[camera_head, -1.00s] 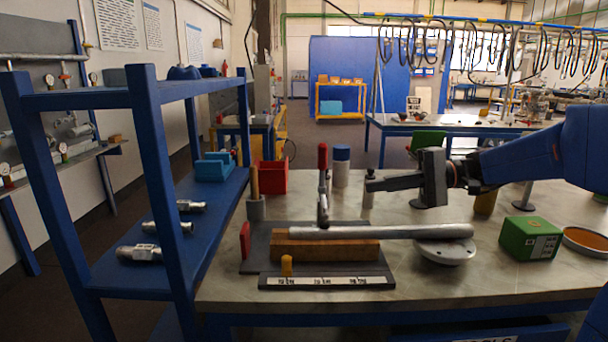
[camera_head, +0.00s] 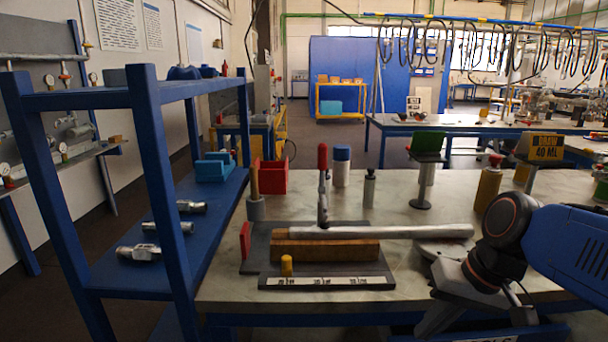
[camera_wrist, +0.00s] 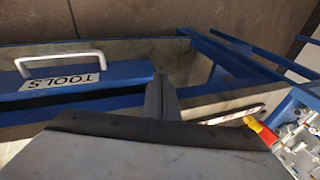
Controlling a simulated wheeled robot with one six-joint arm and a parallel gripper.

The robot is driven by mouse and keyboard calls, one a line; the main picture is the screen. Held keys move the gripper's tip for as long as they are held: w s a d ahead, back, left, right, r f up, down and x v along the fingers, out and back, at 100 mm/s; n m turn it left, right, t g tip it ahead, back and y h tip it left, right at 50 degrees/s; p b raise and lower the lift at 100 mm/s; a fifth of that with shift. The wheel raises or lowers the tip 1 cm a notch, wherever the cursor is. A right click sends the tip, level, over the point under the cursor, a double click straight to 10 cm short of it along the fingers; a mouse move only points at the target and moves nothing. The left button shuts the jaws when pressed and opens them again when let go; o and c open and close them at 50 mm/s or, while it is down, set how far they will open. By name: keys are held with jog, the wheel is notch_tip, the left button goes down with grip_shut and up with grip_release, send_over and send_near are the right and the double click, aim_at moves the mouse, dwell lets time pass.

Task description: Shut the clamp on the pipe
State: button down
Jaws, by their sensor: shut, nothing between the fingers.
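The clamp stands with its red handle (camera_head: 323,157) upright on a dark base plate (camera_head: 262,243) on the bench. Its metal body (camera_head: 323,205) meets the pipe from behind; I cannot tell whether it presses on it. The grey pipe (camera_head: 385,232) lies level along a wooden block (camera_head: 325,250), its right end reaching past the block over a grey disc. My gripper (camera_head: 428,326) is at the bench's front edge, right of the clamp and well apart from it, pointing down. The wrist view shows its dark fingers (camera_wrist: 160,90) together and empty, over the bench front.
A blue shelf (camera_head: 160,190) with metal fittings stands close on the left. A yellow peg (camera_head: 286,265) is in front of the block. A red bin (camera_head: 273,177), bottles (camera_head: 369,188) and a green-topped stand (camera_head: 427,145) are behind. A drawer handle (camera_wrist: 60,58) is below my gripper.

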jog(key=s+d+f+n+t+h, duration=0.1)
jog(key=s+d+f+t+h, duration=0.1)
jog(key=d, duration=0.4)
jog(key=shift+s+f+t+h, duration=0.3)
jog(key=shift+s+f+h, duration=0.25)
jog(key=shift+s+h, duration=0.25)
jog(key=shift+d, duration=0.1)
dwell(1.3)
